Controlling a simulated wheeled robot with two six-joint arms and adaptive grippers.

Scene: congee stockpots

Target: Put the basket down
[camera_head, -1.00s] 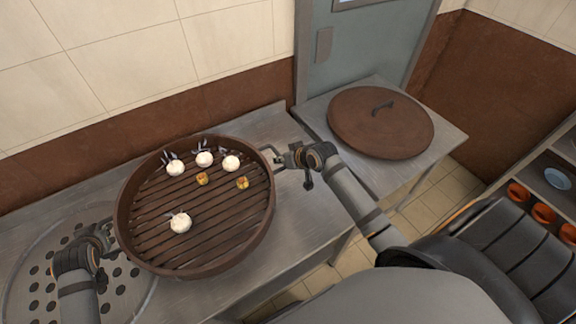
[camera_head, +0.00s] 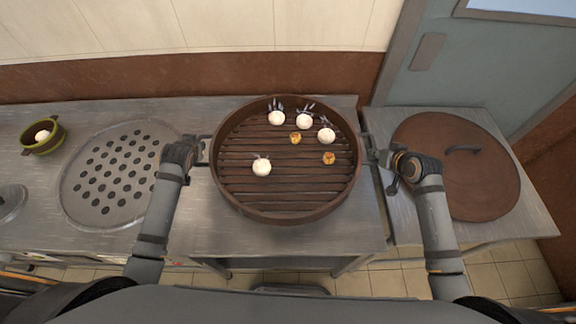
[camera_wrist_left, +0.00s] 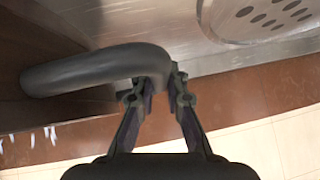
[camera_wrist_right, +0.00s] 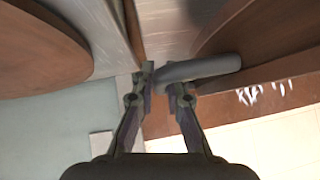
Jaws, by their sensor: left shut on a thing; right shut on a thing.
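The basket (camera_head: 286,208) is a round brown steamer with a slatted floor. It holds several white buns (camera_head: 262,167) and two small yellow pieces (camera_head: 328,158). It is over the steel counter; I cannot tell whether it touches the surface. My left gripper (camera_head: 201,150) is shut on the handle at its left side, and this handle (camera_wrist_left: 95,68) shows in the left wrist view. My right gripper (camera_head: 374,156) is shut on the opposite handle, which shows in the right wrist view (camera_wrist_right: 205,68).
A perforated round plate (camera_head: 140,200) lies on the counter (camera_head: 225,240) left of the basket, with a small green pot (camera_head: 42,137) farther left. A brown round lid (camera_head: 470,190) lies on a separate table at the right. The wall runs behind the counter.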

